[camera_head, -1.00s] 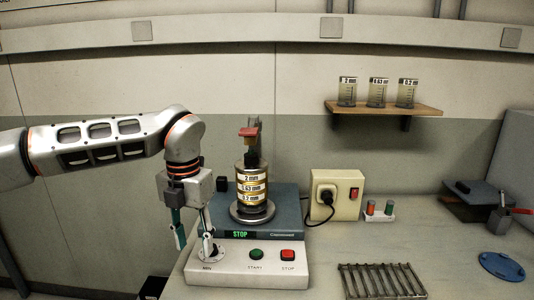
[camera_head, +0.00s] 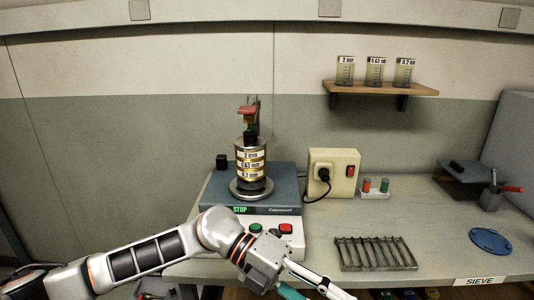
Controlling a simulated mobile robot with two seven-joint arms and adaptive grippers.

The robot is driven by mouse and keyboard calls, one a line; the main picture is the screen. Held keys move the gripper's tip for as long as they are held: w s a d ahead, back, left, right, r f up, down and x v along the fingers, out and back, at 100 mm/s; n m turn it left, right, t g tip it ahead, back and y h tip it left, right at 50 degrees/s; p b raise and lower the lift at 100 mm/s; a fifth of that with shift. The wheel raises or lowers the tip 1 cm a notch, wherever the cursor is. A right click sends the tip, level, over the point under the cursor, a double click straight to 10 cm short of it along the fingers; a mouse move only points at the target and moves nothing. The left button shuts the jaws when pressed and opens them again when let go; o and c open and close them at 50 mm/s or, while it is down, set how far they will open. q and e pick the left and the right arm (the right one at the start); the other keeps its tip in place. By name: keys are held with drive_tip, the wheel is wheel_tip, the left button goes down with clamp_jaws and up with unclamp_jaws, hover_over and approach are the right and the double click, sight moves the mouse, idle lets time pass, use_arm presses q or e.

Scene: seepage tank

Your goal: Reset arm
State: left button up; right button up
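My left arm comes in from the lower left, and my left gripper (camera_head: 312,285) is at the bottom edge, in front of the bench's front edge. Its two fingers, one teal and one white, look spread apart with nothing between them; the teal one is partly cut off. The sieve shaker (camera_head: 222,207) stands on the bench with its display reading STOP. A stack of brass sieves (camera_head: 250,165) stands upright on it under a red-topped clamp (camera_head: 249,112). My arm hides part of the shaker's front panel. My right gripper is not in view.
A metal rack (camera_head: 375,254) lies right of the shaker, with a blue disc (camera_head: 490,241) beyond it. A power box (camera_head: 333,174) with a plug stands behind. Three beakers (camera_head: 375,72) stand on a wall shelf (camera_head: 381,88). Bare bench lies around the rack.

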use_arm(q)
wheel_tip(320, 180, up, 4)
drive_tip(key=d+r+n+t+h, duration=0.1)
drive_tip(key=d+n+t+h, duration=0.15)
drive_tip(key=n+h, duration=0.35)
drive_tip(key=w+a+f+n+t+h, duration=0.1)
drive_tip(key=w+a+n+t+h, duration=0.25)
drive_tip(key=w+n+t, duration=0.4)
drive_tip(key=w+a+f+n+t+y, duration=0.4)
drive_tip(key=a+f+n+t+y, duration=0.6)
drive_tip(key=f+n+t, duration=0.4)
drive_tip(key=s+a+f+n+g+y, duration=0.2)
drive_tip(key=s+a+f, duration=0.3)
drive_tip(key=f, duration=0.3)
drive_tip(key=s+a+f+n+g+y, duration=0.2)
drive_tip(key=s+a+f+n+y, duration=0.2)
drive_tip(key=a+f, duration=0.4)
drive_tip(key=s+a+f+n+g+y, duration=0.2)
drive_tip(key=s+a+f+n+y, duration=0.1)
drive_tip(key=s+a+f, duration=0.4)
wheel_tip(320, 180, down, 2)
drive_tip(key=shift+a+f+n+g, duration=0.15)
drive_tip(key=shift+n+g, duration=0.15)
drive_tip(key=shift+n, duration=0.05)
drive_tip(key=shift+w+y, duration=0.1)
drive_tip(key=shift+y, duration=0.15)
